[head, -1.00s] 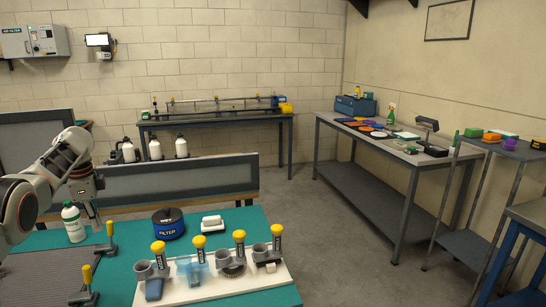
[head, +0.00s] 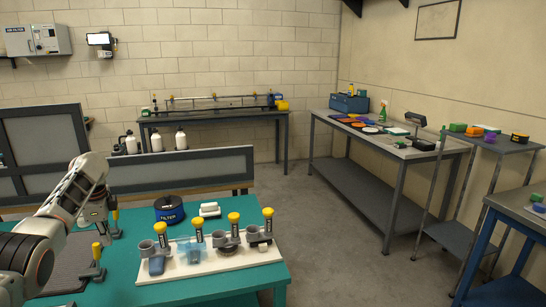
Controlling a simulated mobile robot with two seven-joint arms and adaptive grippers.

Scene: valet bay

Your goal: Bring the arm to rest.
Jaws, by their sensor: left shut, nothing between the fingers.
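My left arm reaches in from the left edge over the teal bench (head: 205,292). My left gripper (head: 95,218) is at its far end, pointing down above the bench's left part. It is small and partly covered by my arm, and no object shows in its fingers. My right gripper is out of view.
A white board (head: 215,263) with several grey holders and yellow-topped tools lies on the teal bench. Behind it are a blue filter tin (head: 169,211) and a white block (head: 210,209). Yellow-handled clamps (head: 97,262) stand by the ribbed mat (head: 70,272).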

